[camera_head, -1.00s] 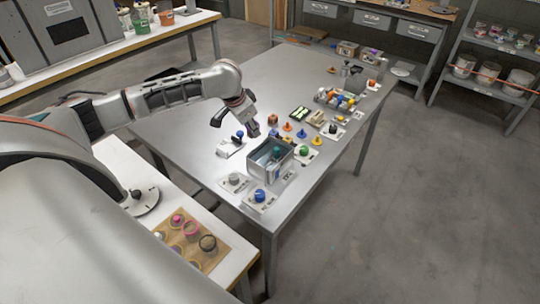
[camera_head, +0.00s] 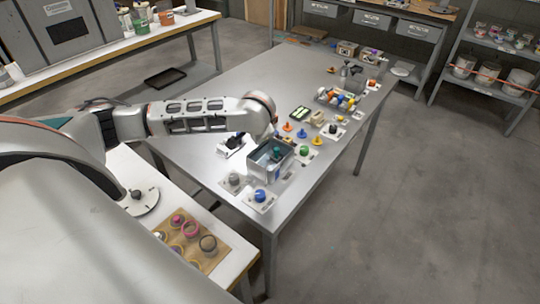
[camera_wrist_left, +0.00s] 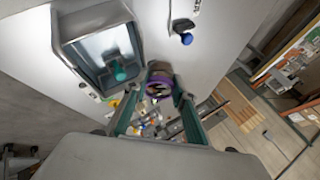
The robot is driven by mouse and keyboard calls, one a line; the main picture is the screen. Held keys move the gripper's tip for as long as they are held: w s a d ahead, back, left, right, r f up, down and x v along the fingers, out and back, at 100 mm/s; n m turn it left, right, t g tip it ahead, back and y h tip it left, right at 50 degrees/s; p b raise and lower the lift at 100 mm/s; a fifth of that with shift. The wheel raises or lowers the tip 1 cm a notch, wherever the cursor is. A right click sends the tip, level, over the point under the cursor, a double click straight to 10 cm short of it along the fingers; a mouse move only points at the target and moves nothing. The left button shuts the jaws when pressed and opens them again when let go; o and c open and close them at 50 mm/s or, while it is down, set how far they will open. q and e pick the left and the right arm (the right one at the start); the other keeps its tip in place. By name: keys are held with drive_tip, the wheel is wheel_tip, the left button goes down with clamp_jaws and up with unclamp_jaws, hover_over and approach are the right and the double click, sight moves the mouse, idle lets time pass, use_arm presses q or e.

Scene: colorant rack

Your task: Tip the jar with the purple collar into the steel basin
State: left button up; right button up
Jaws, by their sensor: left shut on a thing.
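In the left wrist view, my left gripper (camera_wrist_left: 158,98) is shut on the jar with the purple collar (camera_wrist_left: 160,84), held between its two green-sided fingers. The collar rings the jar's end, which faces the camera; most of the jar's body is hidden. The steel basin (camera_wrist_left: 66,25) is beside the jar, to its left in that view, with a teal-green item (camera_wrist_left: 119,72) inside. In the head view the basin (camera_head: 262,170) stands on the table near its front end. My left wrist is above and behind it there, and hides the fingers and the jar. My right gripper is in neither view.
A blue knob (camera_head: 259,195), a grey knob (camera_head: 234,179) and a green knob (camera_head: 304,150) sit around the basin. Orange and yellow cones (camera_head: 317,140) stand beyond it. A wooden tray of jars (camera_head: 217,246) lies on the near-left bench. The table's left rear is clear.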

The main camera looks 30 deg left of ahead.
use_arm(q)
drive_tip(key=shift+d, duration=0.15)
drive_tip(key=shift+d, duration=0.2)
drive_tip(key=shift+s+d+r+t+y, duration=0.2)
drive_tip(key=shift+d+t+y, duration=0.15)
drive_tip(key=shift+y, duration=0.55)
drive_tip(key=shift+f+m+t+y, duration=0.45)
drive_tip(key=shift+f+y, duration=0.2)
drive_tip(key=shift+y, duration=0.15)
idle(0.5)
drive_tip(key=shift+s+d+r+m+t+y, duration=0.1)
drive_tip(key=shift+d+m+t+y, duration=0.1)
drive_tip(key=shift+t+y, duration=0.25)
drive_tip(key=shift+d+r+m+t+y, duration=0.15)
drive_tip(key=shift+t+y, duration=0.1)
drive_tip(key=shift+y, duration=0.4)
idle(1.5)
drive_tip(key=shift+s+d+r+m+t+y, duration=0.25)
drive_tip(key=shift+d+r+m+t+y, duration=0.15)
drive_tip(key=shift+d+r+t+y, duration=0.3)
idle(1.1)
drive_tip(key=shift+y, duration=0.6)
idle(0.4)
